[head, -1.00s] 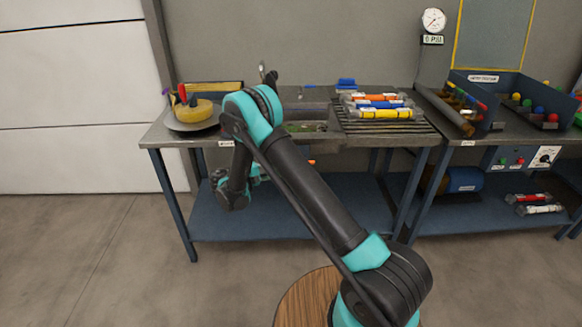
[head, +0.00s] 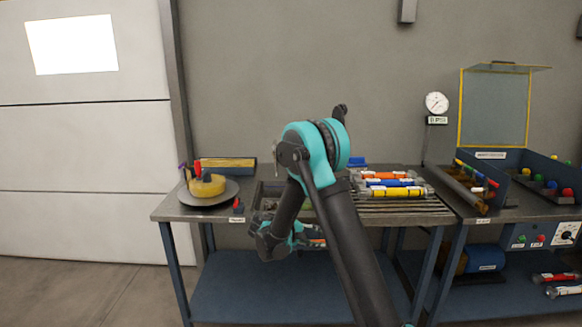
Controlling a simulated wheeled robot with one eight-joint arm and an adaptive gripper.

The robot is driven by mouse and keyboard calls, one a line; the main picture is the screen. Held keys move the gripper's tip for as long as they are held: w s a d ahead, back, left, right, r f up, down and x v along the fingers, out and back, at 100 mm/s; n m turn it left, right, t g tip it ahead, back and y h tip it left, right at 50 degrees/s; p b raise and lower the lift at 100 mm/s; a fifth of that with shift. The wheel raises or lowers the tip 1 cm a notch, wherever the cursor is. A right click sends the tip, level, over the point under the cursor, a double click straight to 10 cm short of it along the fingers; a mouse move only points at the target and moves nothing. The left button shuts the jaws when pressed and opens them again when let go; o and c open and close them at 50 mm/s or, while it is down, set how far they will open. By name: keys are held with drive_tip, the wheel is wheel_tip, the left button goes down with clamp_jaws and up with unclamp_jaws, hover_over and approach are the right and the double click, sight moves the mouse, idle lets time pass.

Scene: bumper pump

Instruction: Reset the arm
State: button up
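My arm, black and teal, rises from the bottom of the head view and bends at a teal elbow joint in front of the left workbench (head: 270,282). From the elbow the forearm hangs down and to the left. My gripper (head: 312,238) is at the low end of the arm, near the bench's front edge. It is partly hidden by the arm links, and its fingers are too small and covered to judge. I see nothing clearly held in it.
A grey round plate (head: 208,194) with a yellow piece stands at the bench's left. Orange, blue and yellow cylinders (head: 392,187) lie on a rack at its right. A pressure gauge (head: 437,103) and a blue bin (head: 535,172) with coloured balls are farther right.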

drive_tip(key=s+d+r+m+g+y, duration=0.25)
drive_tip(key=s+d+y, duration=0.35)
drive_tip(key=s+d, duration=0.55)
drive_tip(key=s+a+f+m+t+y, duration=0.1)
drive_tip(key=s+m+y, duration=0.1)
drive_tip(key=s, duration=0.7)
drive_tip(key=s+a+f+m+t+y, duration=0.1)
drive_tip(key=s+y, duration=0.3)
drive_tip(key=s, duration=0.6)
drive_tip(key=shift+a+m, duration=0.45)
drive_tip(key=shift+a, duration=0.15)
drive_tip(key=shift+f, duration=0.1)
